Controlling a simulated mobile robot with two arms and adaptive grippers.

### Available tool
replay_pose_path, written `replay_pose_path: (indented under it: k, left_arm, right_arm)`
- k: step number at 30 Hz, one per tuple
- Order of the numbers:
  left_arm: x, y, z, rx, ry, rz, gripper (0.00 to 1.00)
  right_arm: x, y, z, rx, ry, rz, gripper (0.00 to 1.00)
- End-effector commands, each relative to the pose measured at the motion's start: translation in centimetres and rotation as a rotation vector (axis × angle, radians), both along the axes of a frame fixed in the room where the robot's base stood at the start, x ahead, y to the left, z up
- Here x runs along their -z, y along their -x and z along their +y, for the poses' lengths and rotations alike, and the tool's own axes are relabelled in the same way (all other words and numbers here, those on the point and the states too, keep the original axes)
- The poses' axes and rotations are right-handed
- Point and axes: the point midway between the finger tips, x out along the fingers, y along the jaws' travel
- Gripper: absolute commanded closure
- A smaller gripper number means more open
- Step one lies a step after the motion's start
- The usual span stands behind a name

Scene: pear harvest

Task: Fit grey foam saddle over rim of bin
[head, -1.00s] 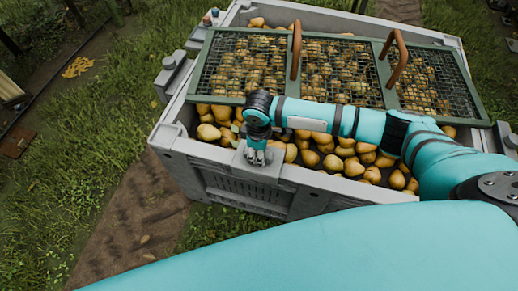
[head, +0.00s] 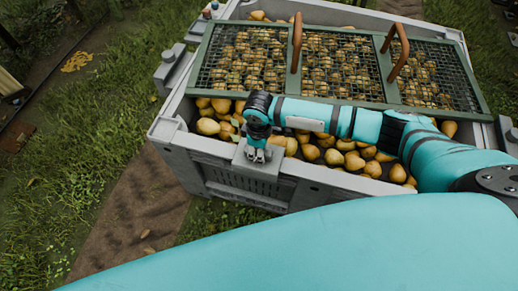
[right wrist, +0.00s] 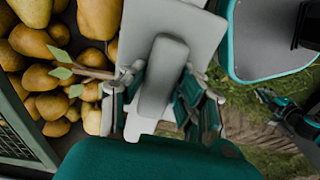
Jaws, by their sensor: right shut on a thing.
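The grey foam saddle (head: 262,170) is at the near rim (head: 330,180) of the grey bin, with a flat face showing on the outer side. I cannot tell whether it is fully seated. My right gripper (head: 257,157) points down onto it. In the right wrist view my right gripper (right wrist: 160,105) has its fingers on both sides of the raised grey rib of the saddle (right wrist: 166,65), shut on it. In that view, a teal and black part at the right edge may be my left gripper (right wrist: 292,117); its jaws are unclear.
Many pears (head: 345,158) fill the bin. A green-framed mesh cover (head: 345,102) with brown handles lies across its far part. A leafy twig (right wrist: 90,72) lies near the fingers. Grey blocks (head: 170,72) sit on the left rim. Grass (head: 80,170) lies left of the bin.

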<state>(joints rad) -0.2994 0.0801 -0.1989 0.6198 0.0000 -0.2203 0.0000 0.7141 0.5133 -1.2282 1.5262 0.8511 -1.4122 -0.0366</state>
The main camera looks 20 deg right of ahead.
Motion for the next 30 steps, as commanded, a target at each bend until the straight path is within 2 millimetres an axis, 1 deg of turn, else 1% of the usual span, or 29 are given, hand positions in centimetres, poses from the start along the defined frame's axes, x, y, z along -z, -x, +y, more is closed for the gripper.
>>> replay_pose_path:
  k: [14, 15, 21, 30]
  left_arm:
    - [-0.26, 0.07, -0.01, 0.001, 0.0, 0.001, 1.0]
    - [-0.26, 0.07, -0.01, 0.001, 0.0, 0.001, 1.0]
    - [-0.26, 0.07, -0.02, 0.002, 0.001, 0.001, 1.0]
    - [-0.27, 0.25, 0.18, 0.002, -0.002, 0.003, 1.0]
  right_arm:
    - [0.37, -0.01, 0.0, 0.001, 0.0, 0.0, 1.0]
    - [0.37, 0.0, 0.01, 0.0, 0.0, 0.0, 0.68]
    - [0.37, 0.01, 0.01, 0.0, 0.0, 0.0, 0.42]
    - [0.18, -0.01, 0.0, 0.0, 0.0, 0.0, 0.42]
